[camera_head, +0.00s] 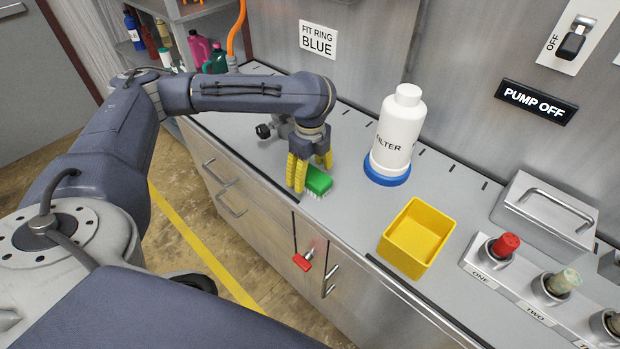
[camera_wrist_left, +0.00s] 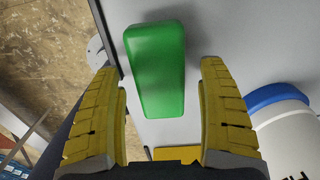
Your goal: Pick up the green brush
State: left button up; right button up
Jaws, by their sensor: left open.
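The green brush (camera_head: 318,180) lies bristles down on the grey counter, near its front edge. My left gripper (camera_head: 311,175) is just above it with yellow fingers pointing down. In the left wrist view the green back of the brush (camera_wrist_left: 156,70) shows between and beyond the two open fingertips (camera_wrist_left: 165,80). The fingers appear apart from the brush on both sides. The bristles are hidden in the wrist view and partly show in the head view. My right gripper is not in view.
A white filter bottle (camera_head: 398,130) on a blue ring (camera_head: 387,177) stands right of the brush. A red valve handle (camera_head: 303,262) juts from the cabinet front.

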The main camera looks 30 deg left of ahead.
aim_at(310, 172)
pick_arm(q)
jog(key=shift+f, duration=0.15)
jog(key=c, duration=1.4)
jog(key=shift+o, duration=0.2)
notch_tip(310, 172, up, 20)
dwell(0.4)
